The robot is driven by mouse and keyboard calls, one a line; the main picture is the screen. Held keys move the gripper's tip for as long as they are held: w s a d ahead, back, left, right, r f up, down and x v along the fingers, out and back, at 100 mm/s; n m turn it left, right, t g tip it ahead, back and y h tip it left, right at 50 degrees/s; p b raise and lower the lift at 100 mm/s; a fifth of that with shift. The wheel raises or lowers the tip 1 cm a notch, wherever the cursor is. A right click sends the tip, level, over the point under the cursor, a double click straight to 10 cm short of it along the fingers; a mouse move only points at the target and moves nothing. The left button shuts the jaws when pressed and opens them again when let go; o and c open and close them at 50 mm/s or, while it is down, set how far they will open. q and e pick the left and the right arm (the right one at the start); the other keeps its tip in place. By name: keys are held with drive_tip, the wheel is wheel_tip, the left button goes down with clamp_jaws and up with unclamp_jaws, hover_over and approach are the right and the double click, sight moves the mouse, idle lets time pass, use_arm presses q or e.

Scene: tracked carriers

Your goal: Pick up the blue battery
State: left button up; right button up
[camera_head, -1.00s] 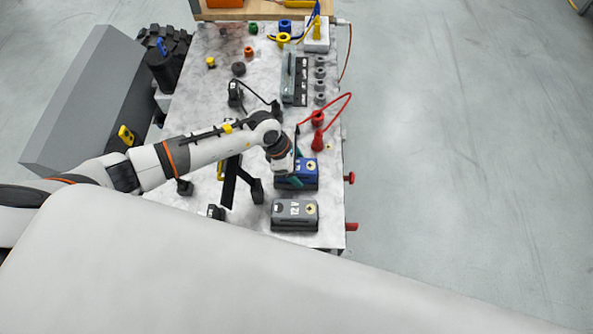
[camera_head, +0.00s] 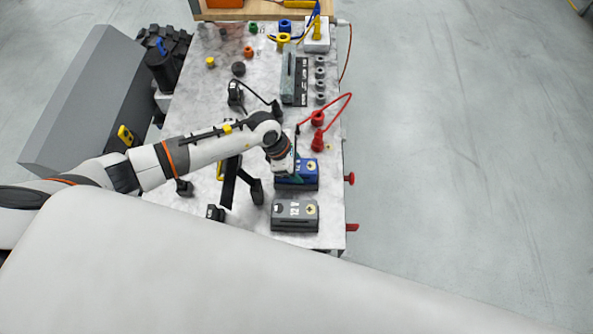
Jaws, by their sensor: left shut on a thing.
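The blue battery (camera_head: 305,174) sits on the light marbled table, in front of the red clamps and behind a grey battery. My left gripper (camera_head: 290,177) reaches down onto its left part from above and is shut on it. The wrist and gripper cover part of the battery's top left. The battery looks level, and I cannot tell whether it is clear of the table. My right gripper does not show.
The grey battery (camera_head: 295,215) stands close in front. Red clamps (camera_head: 317,139) with a red cable lie just behind. Black stands (camera_head: 230,182) are to the left. Grey sockets (camera_head: 320,73) line the table's right side. Floor is free beyond the right edge.

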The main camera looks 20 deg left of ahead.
use_arm(q)
drive_tip(key=shift+w+r, duration=0.1)
drive_tip(key=shift+w, duration=0.05)
clamp_jaws()
drive_tip(key=shift+r, duration=0.1)
